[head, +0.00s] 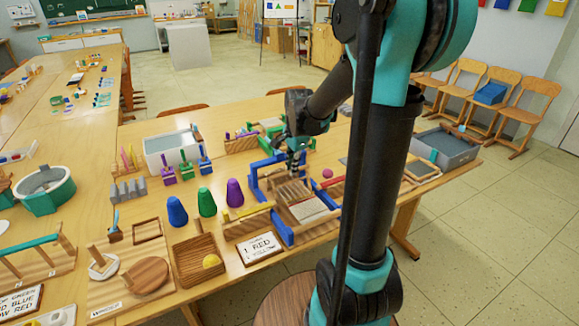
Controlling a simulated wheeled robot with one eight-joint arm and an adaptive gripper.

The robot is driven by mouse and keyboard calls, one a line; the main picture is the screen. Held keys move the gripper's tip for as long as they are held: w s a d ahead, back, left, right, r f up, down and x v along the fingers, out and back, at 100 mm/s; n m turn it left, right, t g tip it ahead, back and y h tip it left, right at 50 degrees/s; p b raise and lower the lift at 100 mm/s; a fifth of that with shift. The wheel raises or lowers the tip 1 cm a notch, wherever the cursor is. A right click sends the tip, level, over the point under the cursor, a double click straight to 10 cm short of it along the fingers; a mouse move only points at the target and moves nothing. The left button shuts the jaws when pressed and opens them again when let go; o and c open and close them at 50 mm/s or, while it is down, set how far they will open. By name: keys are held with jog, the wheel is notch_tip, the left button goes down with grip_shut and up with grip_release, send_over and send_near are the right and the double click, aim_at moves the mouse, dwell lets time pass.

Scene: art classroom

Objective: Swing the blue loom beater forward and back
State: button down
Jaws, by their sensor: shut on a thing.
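The small loom (308,210) stands on the wooden table near the middle of the view, with pale threads and blue side rails. Its blue beater (268,162) is an upright frame with a top bar at the far side of the loom. My gripper (296,160) reaches down from above to the right part of that bar. It is shut on the beater, though the fingertips are small and partly hidden. My arm covers the area to the right of the loom.
Blue, green and purple cones (207,202) stand left of the loom. A label card (259,248) and a wooden tray (197,262) lie in front on the left.

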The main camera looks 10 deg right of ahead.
jog(key=s+d+t, duration=0.1)
jog(key=s+t, duration=0.1)
jog(key=s, duration=0.2)
jog(key=s+d+t+y, duration=0.1)
jog(key=s+t, duration=0.1)
jog(key=s, duration=0.1)
jog(key=s+d+f+t+y, duration=0.1)
jog(key=s+d+t, duration=0.1)
jog(key=s+t, duration=0.1)
jog(key=shift+s, duration=0.85)
jog(key=shift+s+d+f, duration=0.2)
jog(key=shift+s+f, duration=0.8)
jog(key=shift+s, duration=0.25)
jog(key=c, duration=1.5)
grip_release()
jog(key=shift+c, duration=0.2)
jog(key=shift+w, duration=0.15)
jog(key=shift+d+r, duration=0.1)
jog(key=shift+r, duration=0.05)
jog(key=v, duration=0.7)
